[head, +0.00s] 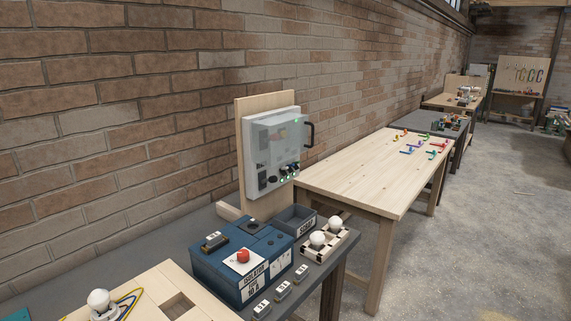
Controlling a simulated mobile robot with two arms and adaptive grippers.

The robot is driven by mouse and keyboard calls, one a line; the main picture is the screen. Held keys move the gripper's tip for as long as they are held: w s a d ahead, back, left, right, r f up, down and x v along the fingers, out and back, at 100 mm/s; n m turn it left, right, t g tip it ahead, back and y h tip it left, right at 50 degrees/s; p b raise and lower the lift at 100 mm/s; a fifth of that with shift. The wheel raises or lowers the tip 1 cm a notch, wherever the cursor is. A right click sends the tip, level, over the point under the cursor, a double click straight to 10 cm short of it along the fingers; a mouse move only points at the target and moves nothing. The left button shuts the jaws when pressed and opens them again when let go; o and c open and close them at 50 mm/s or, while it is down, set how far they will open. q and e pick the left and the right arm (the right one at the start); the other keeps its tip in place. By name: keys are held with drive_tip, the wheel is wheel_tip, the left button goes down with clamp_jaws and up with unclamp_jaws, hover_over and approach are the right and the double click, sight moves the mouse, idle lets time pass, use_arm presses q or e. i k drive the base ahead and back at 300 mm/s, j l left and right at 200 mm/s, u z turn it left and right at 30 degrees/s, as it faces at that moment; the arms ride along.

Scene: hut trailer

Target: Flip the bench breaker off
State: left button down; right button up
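A grey electrical box (250,175) with a clear cover and a dark handle (309,133) at its right is mounted on an upright wooden board (262,100). Dark switches, knobs and small green lights show on it; the cover looks shut. In front of it a blue box (205,268) with an "ISOLATOR" label stands on the dark bench. A red knob (243,256) on a pale plate and a dark labelled switch piece (213,242) are on its top. I cannot tell which part is the bench breaker, nor its position. Neither gripper is in view.
A small dark bin (296,220) and a wooden holder with two white globes (317,238) sit to the right. Several small labelled blocks (282,289) line the bench front. A wooden table (350,170) with coloured pieces stands beyond. The concrete floor (480,220) at right is clear.

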sight(273, 180)
drive_tip(key=i+l, duration=0.35)
drive_tip(key=i+l+u, duration=0.1)
drive_tip(key=i+l, duration=0.25)
drive_tip(key=l, duration=0.15)
